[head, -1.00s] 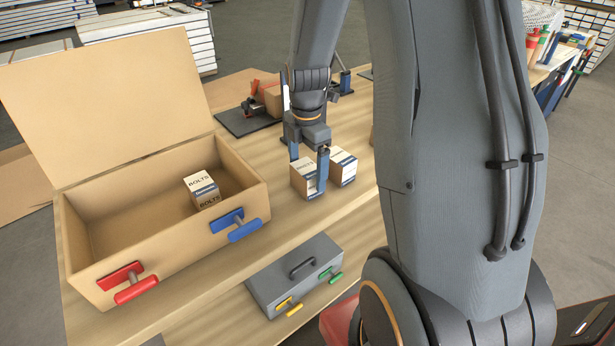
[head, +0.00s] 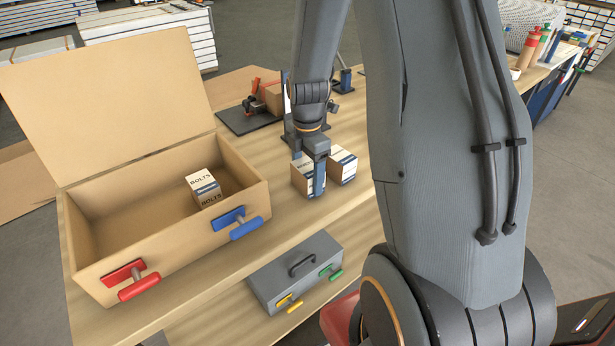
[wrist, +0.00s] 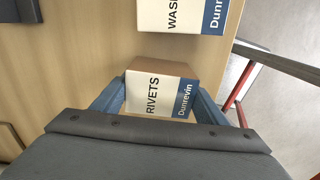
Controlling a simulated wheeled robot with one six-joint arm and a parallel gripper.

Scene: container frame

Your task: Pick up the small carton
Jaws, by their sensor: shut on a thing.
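My gripper (head: 313,177) is shut on a small carton (head: 300,178) on the wooden table; one blue finger covers part of its near side. In the wrist view the carton (wrist: 160,96) reads RIVETS and Dunrevin, and sits between the two blue fingers. A second carton (head: 344,166) stands close beside it to the right. In the wrist view this second carton (wrist: 182,14) begins with WAS, the rest cut off. I cannot tell whether the held carton still touches the table.
A large open cardboard box (head: 165,256) with red and blue handles stands at left, with a BOLTS carton (head: 204,188) inside. A grey toolbox (head: 296,272) sits on a lower level. A dark clamp fixture (head: 250,115) is at the back.

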